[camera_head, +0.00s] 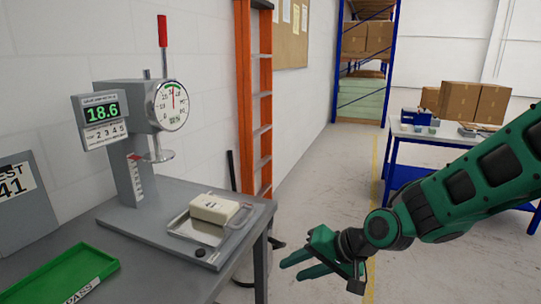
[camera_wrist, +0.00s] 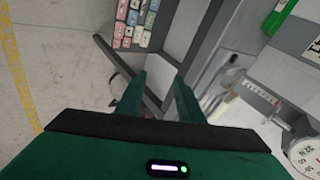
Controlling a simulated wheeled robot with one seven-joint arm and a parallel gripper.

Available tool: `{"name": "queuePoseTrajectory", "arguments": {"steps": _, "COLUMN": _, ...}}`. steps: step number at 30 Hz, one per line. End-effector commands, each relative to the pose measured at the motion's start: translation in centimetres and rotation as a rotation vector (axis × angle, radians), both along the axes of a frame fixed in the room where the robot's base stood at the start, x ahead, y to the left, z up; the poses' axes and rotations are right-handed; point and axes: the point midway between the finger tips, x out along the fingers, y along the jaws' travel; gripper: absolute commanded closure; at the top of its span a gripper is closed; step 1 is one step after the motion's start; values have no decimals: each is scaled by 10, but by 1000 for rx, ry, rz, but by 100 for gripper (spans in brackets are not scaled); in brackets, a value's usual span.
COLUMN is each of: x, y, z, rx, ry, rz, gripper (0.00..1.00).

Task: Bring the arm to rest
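My gripper (camera_head: 290,269) hangs in free air to the right of the grey bench, apart from everything on it. In the wrist view my gripper (camera_wrist: 160,82) shows two green fingers spread with an empty gap between them. My green arm (camera_head: 470,185) reaches in from the right edge, slanting down to the left.
A grey bench (camera_head: 165,268) on the left bears a dial tester (camera_head: 150,105) reading 18.6, a metal tray (camera_head: 185,228) with a cream block (camera_head: 214,208), and a green tray (camera_head: 60,275). An orange ladder (camera_head: 243,90) leans behind. Floor at centre is clear.

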Motion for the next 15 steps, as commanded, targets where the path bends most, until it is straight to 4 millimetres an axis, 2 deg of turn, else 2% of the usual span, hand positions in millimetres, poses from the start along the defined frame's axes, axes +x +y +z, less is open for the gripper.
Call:
{"name": "queuePoseTrajectory", "arguments": {"steps": 5, "x": -6, "y": -85, "z": -6, "rx": -226, "ry": 15, "rz": -31, "gripper": 66}}
{"name": "queuePoseTrajectory", "arguments": {"steps": 8, "x": -22, "y": -148, "z": -3, "rx": -367, "ry": 56, "rz": -67, "gripper": 66}}
{"name": "queuePoseTrajectory", "arguments": {"steps": 9, "x": -32, "y": -173, "z": -1, "rx": -418, "ry": 81, "rz": -84, "gripper": 66}}
{"name": "queuePoseTrajectory", "arguments": {"steps": 11, "x": -49, "y": -208, "z": 5, "rx": -483, "ry": 123, "rz": -111, "gripper": 66}}
{"name": "queuePoseTrajectory", "arguments": {"steps": 12, "x": -63, "y": -230, "z": 9, "rx": -519, "ry": 156, "rz": -132, "gripper": 66}}
{"name": "queuePoseTrajectory", "arguments": {"steps": 15, "x": -105, "y": -278, "z": 21, "rx": -580, "ry": 251, "rz": -184, "gripper": 66}}
